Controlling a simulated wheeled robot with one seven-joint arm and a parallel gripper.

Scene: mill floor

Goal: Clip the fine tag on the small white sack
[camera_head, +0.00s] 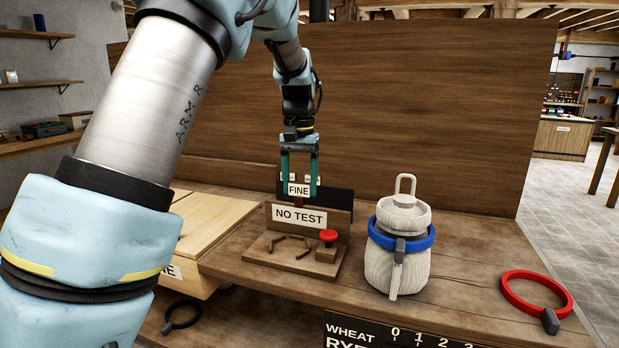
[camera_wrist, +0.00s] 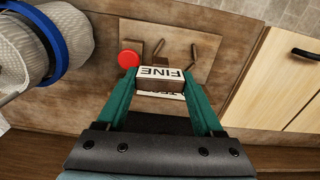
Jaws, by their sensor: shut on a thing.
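My gripper (camera_head: 300,189) has its green fingers shut on the FINE tag (camera_head: 299,190), a small white plate with black letters. The tag also shows between the fingertips in the wrist view (camera_wrist: 160,72). It is above and in front of the NO TEST stand; I cannot tell whether it touches the stand. The small white sack (camera_head: 383,270) stands upright on the bench to the right, apart from my gripper. A blue ring (camera_head: 420,243) with a grey clasp goes around its neck, and a pale loop rises from its top.
The NO TEST stand (camera_head: 299,216) has a red button (camera_head: 328,236) and small brown pegs on its base. A red ring (camera_head: 507,291) lies at the bench's right end. A dark ring (camera_head: 183,316) lies lower left. A wooden panel (camera_head: 430,100) stands behind. Bench space is clear around the sack.

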